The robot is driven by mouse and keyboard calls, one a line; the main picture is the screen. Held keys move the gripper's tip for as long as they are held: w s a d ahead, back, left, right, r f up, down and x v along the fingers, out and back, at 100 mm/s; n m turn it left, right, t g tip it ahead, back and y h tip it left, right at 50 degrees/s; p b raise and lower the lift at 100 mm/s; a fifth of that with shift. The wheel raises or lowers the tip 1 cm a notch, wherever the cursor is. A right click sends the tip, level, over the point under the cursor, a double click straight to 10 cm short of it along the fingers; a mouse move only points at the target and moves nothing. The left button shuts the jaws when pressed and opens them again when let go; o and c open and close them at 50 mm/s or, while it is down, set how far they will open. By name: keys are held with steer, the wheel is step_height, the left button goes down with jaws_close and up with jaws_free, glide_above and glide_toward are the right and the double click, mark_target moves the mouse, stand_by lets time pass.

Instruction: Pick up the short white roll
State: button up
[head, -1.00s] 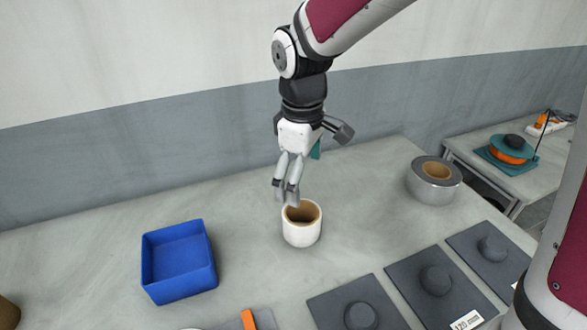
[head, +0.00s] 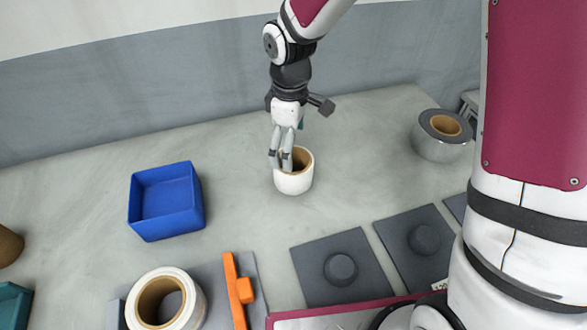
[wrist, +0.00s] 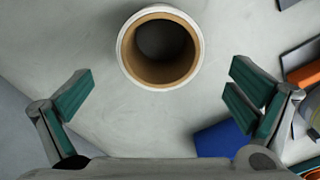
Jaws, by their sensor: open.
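A white roll (head: 292,182) with a brown core stands upright on the grey table, in the middle of the head view. My gripper (head: 280,163) is open and empty just above it, its fingers overlapping the roll's left rim in the picture. In the wrist view the same roll (wrist: 127,68) is at the top centre, seen down into its hollow core. My fingers (wrist: 160,82) are spread wide to its left and right, apart from it. A second, wider-looking white roll (head: 190,308) stands at the front left.
A blue bin (head: 166,198) is left of the roll. A grey roll (head: 436,147) stands at the right. Dark plates with round knobs (head: 341,268) and an orange bar (head: 236,292) are at the front.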

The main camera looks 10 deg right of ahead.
steer(key=shift+f, duration=3.5)
steer(key=c, duration=1.3)
